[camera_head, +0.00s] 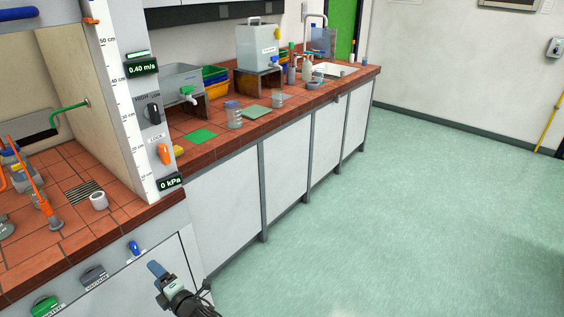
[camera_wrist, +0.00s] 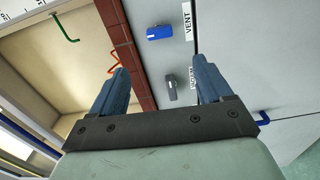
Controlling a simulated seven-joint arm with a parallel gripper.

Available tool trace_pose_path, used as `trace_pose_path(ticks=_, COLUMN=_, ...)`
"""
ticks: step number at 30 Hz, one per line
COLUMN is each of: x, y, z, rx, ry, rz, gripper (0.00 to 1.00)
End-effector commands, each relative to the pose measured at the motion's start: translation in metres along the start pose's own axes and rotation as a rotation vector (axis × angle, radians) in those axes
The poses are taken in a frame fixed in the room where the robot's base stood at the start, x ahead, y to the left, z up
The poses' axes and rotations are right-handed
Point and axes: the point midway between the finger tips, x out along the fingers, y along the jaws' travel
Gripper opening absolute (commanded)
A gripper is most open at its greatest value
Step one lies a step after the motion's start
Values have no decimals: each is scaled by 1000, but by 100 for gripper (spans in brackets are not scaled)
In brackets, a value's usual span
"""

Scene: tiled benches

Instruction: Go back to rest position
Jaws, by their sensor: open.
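My gripper (camera_head: 158,275) is low in the head view, in front of the white cabinet panel under the fume hood. In the wrist view my gripper (camera_wrist: 160,85) is open, with its two blue fingers wide apart and nothing between them. Beyond the fingers are a blue knob (camera_wrist: 159,32) and a grey knob (camera_wrist: 171,88) on the grey panel. The fingers look apart from both knobs.
The fume hood's red tiled floor (camera_head: 75,235) holds a white cup (camera_head: 99,200) and clamp stands. A tiled bench (camera_head: 262,122) with jars, water tanks and a sink (camera_head: 335,69) runs back right. The green floor (camera_head: 420,190) is clear.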

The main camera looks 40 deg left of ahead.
Motion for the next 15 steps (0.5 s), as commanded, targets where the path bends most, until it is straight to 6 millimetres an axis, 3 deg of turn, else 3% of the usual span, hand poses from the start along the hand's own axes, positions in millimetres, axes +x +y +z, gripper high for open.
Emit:
trace_pose_path(ticks=8, x=0, y=-3, z=2, rx=88, ry=-10, rz=-15, gripper=79)
trace_pose_path(ticks=15, x=-6, y=-40, z=25, rx=321, ry=-158, rz=-180, gripper=79)
